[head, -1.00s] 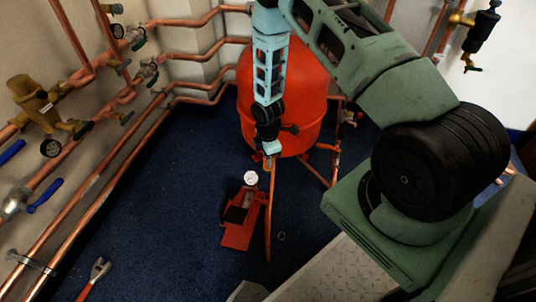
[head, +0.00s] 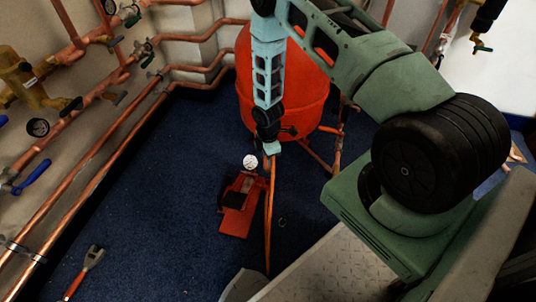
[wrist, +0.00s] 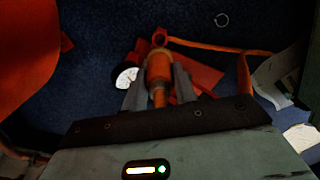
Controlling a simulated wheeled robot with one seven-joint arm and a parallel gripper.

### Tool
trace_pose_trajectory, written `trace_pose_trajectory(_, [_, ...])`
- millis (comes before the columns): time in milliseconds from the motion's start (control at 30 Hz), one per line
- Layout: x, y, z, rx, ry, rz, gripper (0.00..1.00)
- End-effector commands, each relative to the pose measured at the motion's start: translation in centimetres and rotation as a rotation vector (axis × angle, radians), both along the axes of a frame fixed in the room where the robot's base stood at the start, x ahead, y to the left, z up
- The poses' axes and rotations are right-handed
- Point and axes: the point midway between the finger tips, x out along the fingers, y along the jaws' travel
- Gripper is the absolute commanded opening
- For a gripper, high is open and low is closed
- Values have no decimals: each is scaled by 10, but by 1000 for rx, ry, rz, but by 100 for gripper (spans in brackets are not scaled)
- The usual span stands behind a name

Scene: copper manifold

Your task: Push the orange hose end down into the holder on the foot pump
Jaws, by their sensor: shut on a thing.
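The red foot pump (head: 237,222) stands on the blue floor, with a round white gauge (head: 250,161) at its far end. My gripper (head: 270,159) is shut on the orange hose end, just right of the gauge in the head view. In the wrist view my gripper (wrist: 158,82) has its two fingers on either side of the orange hose end (wrist: 159,66). The pump's red body (wrist: 198,74) and the gauge (wrist: 126,77) show behind the fingers. The orange hose (head: 268,215) hangs along the pump's right side. The holder cannot be made out clearly.
A large red tank (head: 290,85) stands close behind my gripper. Copper pipes (head: 95,180) run along the left wall. A red-handled tool (head: 88,268) lies on the floor at the lower left. The floor between the tool and pump is clear.

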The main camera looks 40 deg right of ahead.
Motion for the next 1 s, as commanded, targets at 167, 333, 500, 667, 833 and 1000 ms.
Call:
trace_pose_trajectory(167, [-1,0,-21,0,1,-1,0])
trace_pose_trajectory(333, [0,0,-37,0,0,-1,0])
trace_pose_trajectory(500, [0,0,-51,0,0,1,0])
trace_pose_trajectory(667, [0,0,-60,0,-1,-1,0])
trace_pose_trajectory(833, [0,0,-65,0,0,-1,0])
trace_pose_trajectory(1000, [0,0,-65,0,0,-1,0])
